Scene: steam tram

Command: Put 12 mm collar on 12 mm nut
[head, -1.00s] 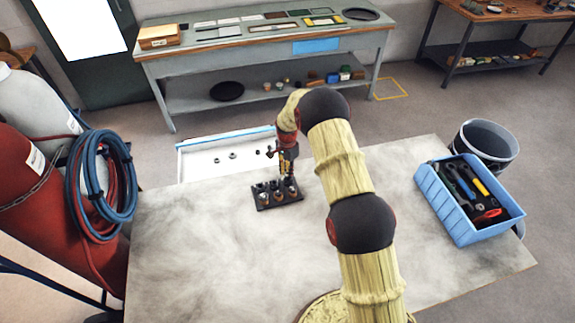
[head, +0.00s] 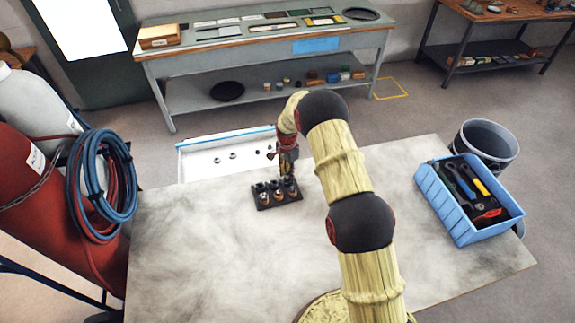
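A small black block (head: 265,206) stands on the grey worktable, with several small dark and coppery round pieces on it. My gripper (head: 288,174) points down at the back right of this block, close over or touching the pieces there. Its fingers are small and dark here, so I cannot tell whether they are open or hold a collar. Small dark ring-like pieces (head: 218,160) lie in the white tray behind the table. I cannot tell which piece is the 12 mm collar or the 12 mm nut.
The white tray (head: 200,172) has a blue back edge. A blue bin (head: 450,217) of tools stands on the table's right, with a grey bucket (head: 487,145) behind it. Gas cylinders with blue and red hoses (head: 100,180) stand at the left. The table's left part is clear.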

